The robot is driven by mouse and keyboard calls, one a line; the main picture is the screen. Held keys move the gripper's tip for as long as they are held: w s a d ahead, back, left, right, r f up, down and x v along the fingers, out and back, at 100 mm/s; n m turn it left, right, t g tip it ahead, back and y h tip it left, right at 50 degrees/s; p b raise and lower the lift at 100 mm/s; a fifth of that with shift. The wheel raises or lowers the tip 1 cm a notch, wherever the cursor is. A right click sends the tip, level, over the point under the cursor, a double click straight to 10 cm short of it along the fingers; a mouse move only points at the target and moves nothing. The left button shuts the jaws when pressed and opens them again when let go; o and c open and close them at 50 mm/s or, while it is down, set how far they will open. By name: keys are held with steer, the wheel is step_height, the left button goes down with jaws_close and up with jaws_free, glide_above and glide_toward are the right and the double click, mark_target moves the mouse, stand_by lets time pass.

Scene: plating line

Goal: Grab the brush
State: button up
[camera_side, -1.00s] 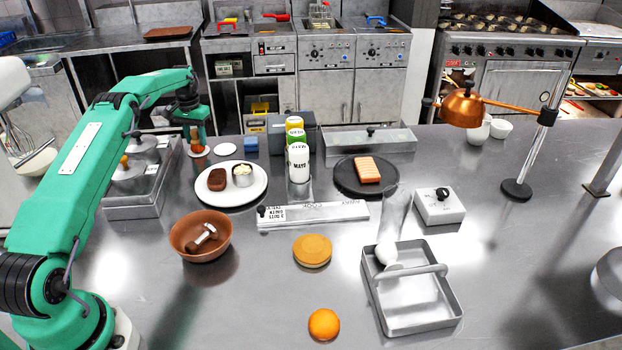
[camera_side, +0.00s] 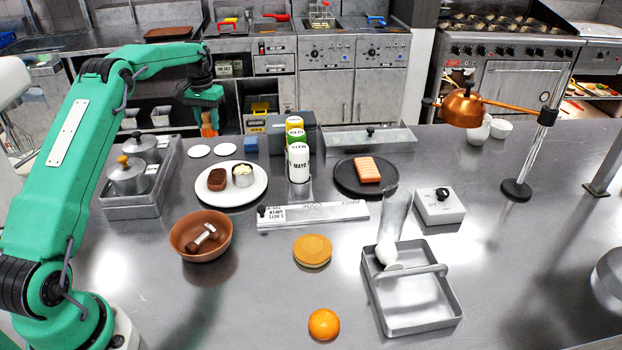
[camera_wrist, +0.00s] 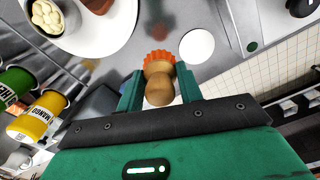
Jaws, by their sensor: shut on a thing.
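My gripper (camera_side: 208,118) is at the back left of the counter, pointing down. It is shut on the brush (camera_side: 208,128), which has an orange-brown end and hangs above the counter. In the wrist view the brush (camera_wrist: 160,88) shows a round wooden handle and orange bristles between my two green fingers (camera_wrist: 160,92). Both fingers press against its sides.
Two white discs (camera_side: 200,151) lie on the counter near the gripper. A white plate (camera_side: 255,190) with food, mayo bottle (camera_side: 298,163), lidded pots in a metal tray (camera_side: 134,211) and a brown bowl (camera_side: 180,246) stand around.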

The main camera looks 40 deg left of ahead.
steer(key=shift+w+d+r, duration=0.1)
steer(key=shift+d+r, duration=0.3)
steer(key=shift+d, duration=0.3)
steer(key=shift+d+r, duration=0.45)
steer(key=shift+d, duration=0.25)
steer(key=shift+w+d+r, duration=0.1)
steer(key=shift+d+r, duration=0.3)
steer(key=shift+d, duration=0.3)
